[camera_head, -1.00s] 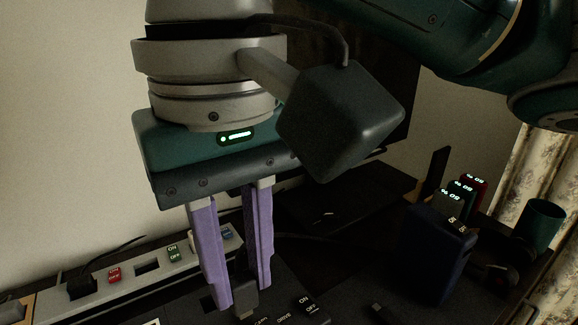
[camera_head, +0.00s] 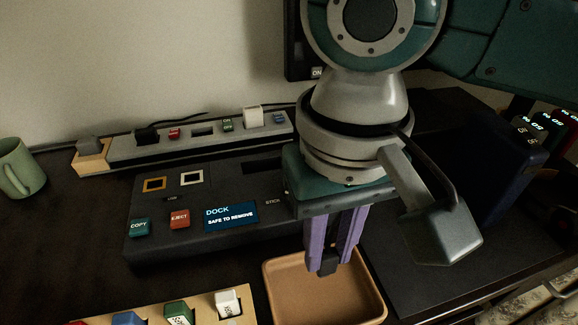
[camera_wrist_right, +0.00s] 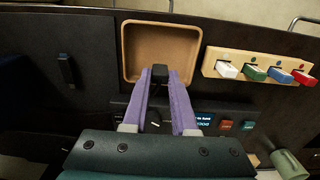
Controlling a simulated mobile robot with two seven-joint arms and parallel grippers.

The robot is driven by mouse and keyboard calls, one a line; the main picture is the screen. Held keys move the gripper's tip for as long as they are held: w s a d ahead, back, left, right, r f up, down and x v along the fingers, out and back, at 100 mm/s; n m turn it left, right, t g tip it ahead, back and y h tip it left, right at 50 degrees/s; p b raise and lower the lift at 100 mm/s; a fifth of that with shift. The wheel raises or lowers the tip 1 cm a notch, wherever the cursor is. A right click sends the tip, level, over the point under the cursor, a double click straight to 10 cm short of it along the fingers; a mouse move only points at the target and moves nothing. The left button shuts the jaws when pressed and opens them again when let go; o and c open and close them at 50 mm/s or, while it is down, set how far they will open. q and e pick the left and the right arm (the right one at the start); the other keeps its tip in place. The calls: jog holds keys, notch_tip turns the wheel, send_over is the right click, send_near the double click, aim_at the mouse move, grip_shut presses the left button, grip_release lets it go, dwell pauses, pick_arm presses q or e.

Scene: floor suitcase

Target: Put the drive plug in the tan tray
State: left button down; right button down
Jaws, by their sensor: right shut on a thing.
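My right gripper (camera_head: 332,258) points down with its purple fingers shut on a dark, blocky plug, which I take for the drive plug (camera_head: 328,263). The plug shows between the fingertips and also in the right wrist view (camera_wrist_right: 159,74). The tan tray (camera_head: 275,292) is a shallow, empty, square tray in front of the dock. In the head view the plug appears over the tray's back part; in the wrist view it overlaps the tray's dock-side rim (camera_wrist_right: 128,80). Its exact height above the tray is unclear. My left gripper is not in view.
The dock (camera_head: 150,250) behind the tray reads "SAFE TO REMOVE". A power strip (camera_head: 190,150) lies behind it. A holder with several coloured sticks (camera_head: 150,312) stands left of the tray. A green mug (camera_head: 18,170) is at far left, a dark blue box (camera_head: 490,170) at right.

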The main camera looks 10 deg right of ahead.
aim_at(326, 270)
notch_tip(326, 270, down, 5)
jog(key=shift+r+b, duration=0.2)
jog(key=shift+b, duration=0.5)
jog(key=c, duration=0.7)
grip_release()
jog(key=shift+f, duration=0.1)
notch_tip(326, 270, up, 12)
jog(key=p, duration=0.4)
jog(key=shift+r, duration=0.2)
jog(key=s+a+f+n+t+y, duration=0.2)
jog(key=s+a+f+y, duration=0.15)
jog(key=s, duration=0.25)
jog(key=s+d+f+h, duration=0.1)
jog(key=s+d, duration=0.2)
jog(key=d, duration=0.3)
jog(key=s+d+f+t+h, duration=0.1)
jog(key=s+d+h, duration=0.1)
jog(key=d, duration=0.5)
jog(key=shift+s+f+t, duration=0.25)
jog(key=shift+s+t, duration=0.05)
jog(key=shift+s, duration=0.3)
